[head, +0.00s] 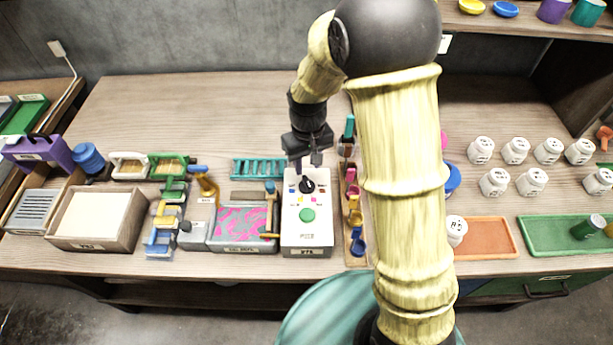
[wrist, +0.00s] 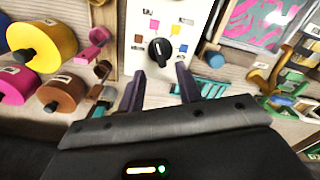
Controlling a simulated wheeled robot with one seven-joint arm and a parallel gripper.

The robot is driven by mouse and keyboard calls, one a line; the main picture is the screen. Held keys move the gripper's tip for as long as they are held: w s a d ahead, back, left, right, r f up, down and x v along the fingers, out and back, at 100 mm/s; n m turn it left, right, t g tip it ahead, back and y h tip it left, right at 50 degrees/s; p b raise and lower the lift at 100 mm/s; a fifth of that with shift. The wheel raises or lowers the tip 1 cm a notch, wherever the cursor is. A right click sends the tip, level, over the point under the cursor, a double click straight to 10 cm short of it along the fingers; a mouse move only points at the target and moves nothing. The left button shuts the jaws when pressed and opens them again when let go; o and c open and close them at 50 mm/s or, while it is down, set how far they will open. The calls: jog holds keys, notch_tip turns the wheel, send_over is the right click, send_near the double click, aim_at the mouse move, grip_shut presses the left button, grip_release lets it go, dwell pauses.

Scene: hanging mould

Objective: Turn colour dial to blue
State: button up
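The colour dial (head: 307,186) is a black knob on the white box (head: 306,234), with small coloured patches around it. In the wrist view the dial (wrist: 160,51) shows with a pale pointer mark; which patch it points at is too small to tell for sure. My gripper (head: 308,162) is just behind and above the dial. In the wrist view my gripper (wrist: 161,83) is open, its two dark fingers apart and empty, with the dial ahead of the gap, apparently not touched.
A green button (head: 308,215) is on the same box. A pink-and-grey patterned tray (head: 242,222) is close at left. A wooden rack with coloured scoops (head: 355,215) is close at right. White jars (head: 481,150) stand farther right. The table behind is clear.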

aim_at(307, 181)
notch_tip(307, 181, down, 7)
jog(key=shift+r, duration=0.2)
jog(key=shift+c, duration=0.4)
